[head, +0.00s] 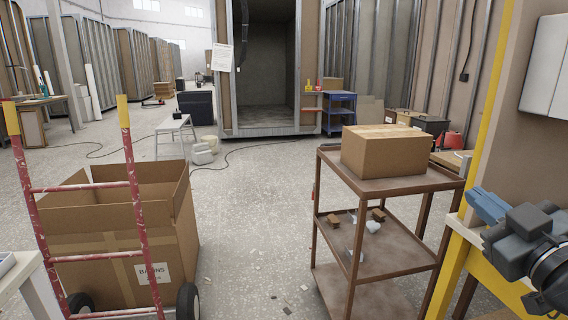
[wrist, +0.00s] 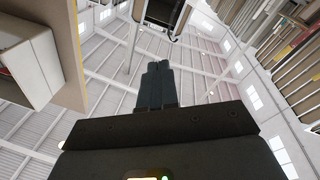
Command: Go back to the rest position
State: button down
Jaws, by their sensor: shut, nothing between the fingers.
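My gripper (head: 487,206) is at the right edge of the head view, raised beside the yellow-edged wall panel. Its blue-grey fingers lie together with nothing between them. In the wrist view the shut fingers (wrist: 157,84) point up toward the roof beams. Part of my arm is cut off by the right edge of the head view.
A brown cart (head: 394,184) with a closed cardboard box (head: 386,153) on top stands left of my gripper. A red hand truck (head: 90,187) and an open carton (head: 175,235) stand at the left. The speckled floor (head: 255,220) between them is mostly clear. A yellow frame (head: 449,262) is close to my gripper.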

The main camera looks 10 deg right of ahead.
jog(key=s+a+f+m+g+h+p, duration=0.1)
jog(key=s+a+f+m, duration=0.2)
jog(key=s+a+f, duration=0.35)
jog(key=s+a+f+m+g+p, duration=0.15)
jog(key=s+a+f, duration=0.25)
jog(key=s+f, duration=0.45)
jog(key=s+a+f+g+y, duration=0.1)
jog(key=s, duration=0.9)
jog(key=s+a+f+g+y, duration=0.1)
jog(key=s+a, duration=0.1)
jog(key=s, duration=0.8)
jog(key=shift+s+a, duration=0.25)
jog(key=shift+a, duration=0.05)
